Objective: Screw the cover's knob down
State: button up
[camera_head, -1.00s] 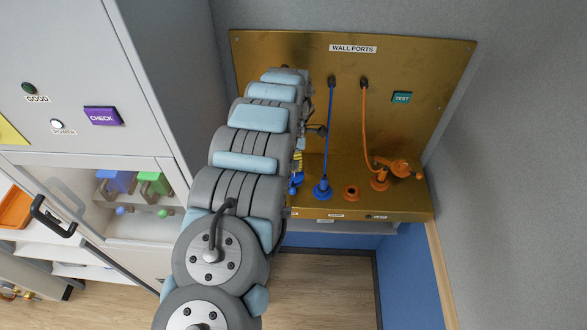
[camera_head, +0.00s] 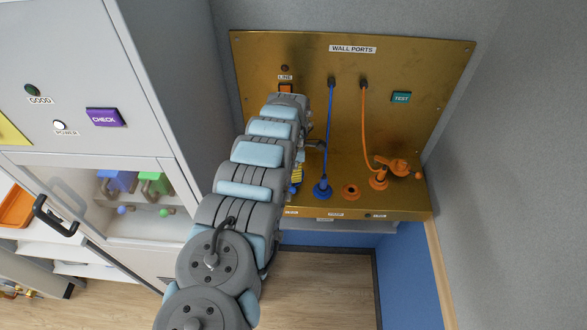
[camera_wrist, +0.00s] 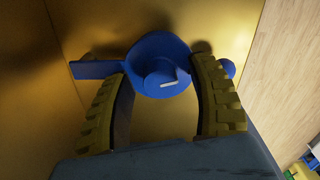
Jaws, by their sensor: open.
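In the wrist view, a blue round cover (camera_wrist: 158,45) lies against the brass-coloured panel, with a flat tab to its left and a small ball at its right. Its short blue knob (camera_wrist: 163,82) has a white mark on top. My gripper (camera_wrist: 160,72) is open, with one ridged yellow finger on each side of the knob. The right finger is close to the cover's rim; I cannot tell whether it touches. In the head view my arm mostly hides the gripper and the cover; a bit of yellow finger (camera_head: 297,173) shows.
A blue plug (camera_head: 322,188) with its cable stands to the right of my gripper. Further right are an empty orange port (camera_head: 351,192), an orange plug (camera_head: 379,179) and an orange open cap (camera_head: 400,167). A grey cabinet (camera_head: 172,90) stands close on the left.

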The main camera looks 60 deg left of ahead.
jog(key=shift+c, duration=0.2)
grip_shut()
